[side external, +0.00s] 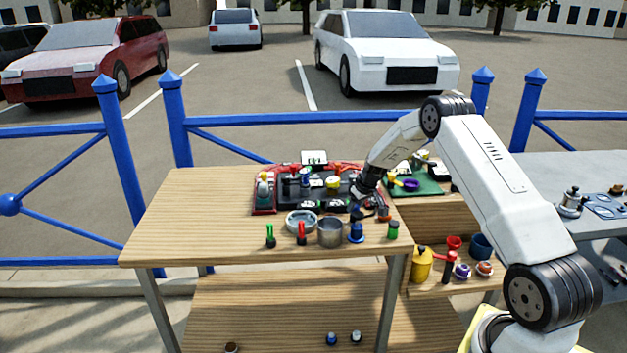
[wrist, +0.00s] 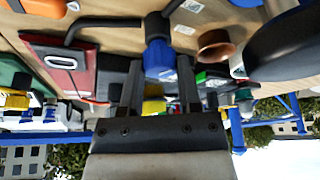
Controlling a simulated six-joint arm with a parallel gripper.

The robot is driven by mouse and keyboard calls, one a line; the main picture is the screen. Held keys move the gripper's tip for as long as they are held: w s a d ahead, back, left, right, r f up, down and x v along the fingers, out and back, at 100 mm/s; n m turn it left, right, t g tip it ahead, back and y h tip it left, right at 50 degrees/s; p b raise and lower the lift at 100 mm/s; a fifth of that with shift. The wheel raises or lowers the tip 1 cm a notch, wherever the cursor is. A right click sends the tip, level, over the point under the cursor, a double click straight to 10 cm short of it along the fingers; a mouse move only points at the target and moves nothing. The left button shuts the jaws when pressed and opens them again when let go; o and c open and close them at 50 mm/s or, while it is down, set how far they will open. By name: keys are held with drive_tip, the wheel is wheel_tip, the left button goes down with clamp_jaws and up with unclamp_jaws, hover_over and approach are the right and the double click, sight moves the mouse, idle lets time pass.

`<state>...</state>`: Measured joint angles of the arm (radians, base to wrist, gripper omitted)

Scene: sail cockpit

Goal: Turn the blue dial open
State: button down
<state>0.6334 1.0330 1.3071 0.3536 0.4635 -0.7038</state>
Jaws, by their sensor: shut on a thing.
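The blue dial (wrist: 159,58) is a ribbed blue knob with a dark bent stem, seen at the upper middle of the wrist view. My gripper (wrist: 160,78) has its two dark fingers on either side of the dial, closed on it. In the side external view my gripper (side external: 358,190) reaches down to the right part of the wooden table. The dial cannot be told apart from the clutter around the fingertips there.
A dark panel (side external: 290,201) with red edging lies left of my gripper. A metal cup (side external: 330,233), a blue-based piece (side external: 356,233) and small green and red pieces stand along the front. A green mat (side external: 428,186) lies to the right. The table's left side (side external: 190,215) is clear.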

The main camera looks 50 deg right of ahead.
drive_tip(key=shift+n+y, duration=0.5)
drive_tip(key=shift+n, duration=0.9)
drive_tip(key=shift+c, duration=1.4)
unclamp_jaws()
drive_tip(key=shift+r, duration=0.1)
drive_tip(key=v, duration=0.7)
drive_tip(key=shift+s+r, duration=0.2)
drive_tip(key=shift+r, duration=0.05)
